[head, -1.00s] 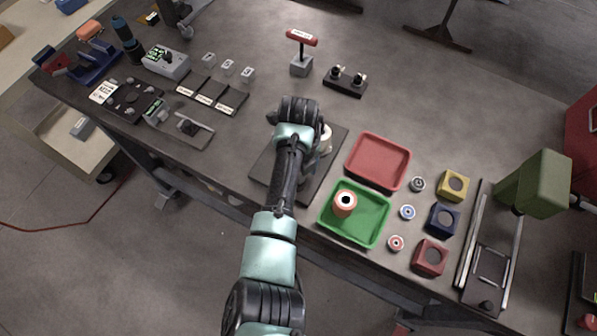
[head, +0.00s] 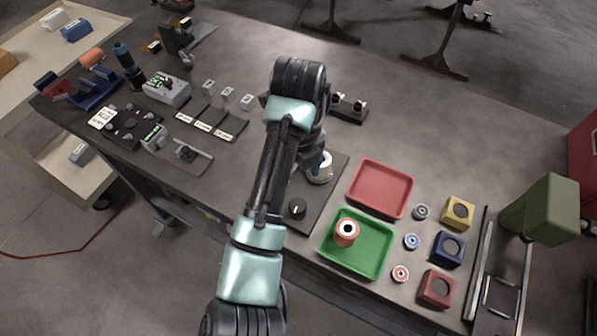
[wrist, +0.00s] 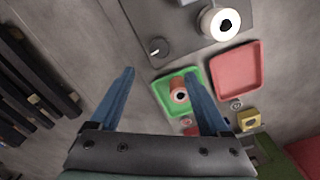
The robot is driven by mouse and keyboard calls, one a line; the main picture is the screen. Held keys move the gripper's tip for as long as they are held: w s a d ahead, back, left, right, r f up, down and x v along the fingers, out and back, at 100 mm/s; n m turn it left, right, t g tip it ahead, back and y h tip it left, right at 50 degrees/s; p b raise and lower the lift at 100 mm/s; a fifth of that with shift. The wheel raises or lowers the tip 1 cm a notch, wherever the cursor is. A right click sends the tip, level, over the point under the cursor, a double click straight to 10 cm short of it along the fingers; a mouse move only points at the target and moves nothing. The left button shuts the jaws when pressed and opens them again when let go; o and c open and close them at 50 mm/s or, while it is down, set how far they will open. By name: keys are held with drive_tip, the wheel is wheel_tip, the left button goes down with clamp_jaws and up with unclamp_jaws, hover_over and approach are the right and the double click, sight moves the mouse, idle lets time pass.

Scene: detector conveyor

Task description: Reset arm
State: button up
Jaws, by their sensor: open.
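My gripper (wrist: 160,95) shows in the wrist view as two blue fingers spread wide apart, with nothing held between them. It is raised above the table, and the green tray (wrist: 159,95) with an orange-and-white cylinder (wrist: 179,96) shows below, near the right finger. In the head view my arm reaches up over the middle of the table, and the gripper itself is hidden behind the arm. The dark plate (head: 326,200) beside the arm carries a black knob (head: 297,209) and a white cylinder (head: 320,170), partly covered by the arm.
A red tray (head: 380,189) and the green tray (head: 338,261) with the orange cylinder (head: 346,233) lie right of my arm. Yellow (head: 458,212), blue (head: 447,249) and red (head: 437,289) blocks stand farther right. A green box-shaped head (head: 549,209) stands at the right edge. Instruments crowd the left.

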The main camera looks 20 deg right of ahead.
drive_tip(key=shift+r, duration=0.45)
drive_tip(key=w+d+r+n+t+h, duration=0.35)
drive_tip(key=w+r+n+t, duration=0.2)
drive_tip(key=w+r, duration=0.2)
drive_tip(key=w+r+n+t+h+b, duration=0.15)
drive_tip(key=r+n+t, duration=0.3)
drive_tip(key=r, duration=0.45)
drive_tip(key=w+r+n+t+h, duration=0.1)
drive_tip(key=w+r+n+t, duration=0.15)
drive_tip(key=r+n, duration=0.4)
drive_tip(key=s+a+r+n+t, duration=0.2)
drive_tip(key=a+r+n+t, duration=0.2)
drive_tip(key=r, duration=0.5)
drive_tip(key=s+a+r+n+t, duration=0.2)
drive_tip(key=a+r+n+t, duration=0.25)
drive_tip(key=r, duration=0.45)
drive_tip(key=s+a+r+n+t+y+b, duration=0.1)
drive_tip(key=s+a+r+n+t+y, duration=0.5)
drive_tip(key=s+a+r+n, duration=0.3)
drive_tip(key=s+r, duration=0.2)
drive_tip(key=s, duration=0.1)
drive_tip(key=shift+s+a+r, duration=0.2)
drive_tip(key=shift+s, duration=0.1)
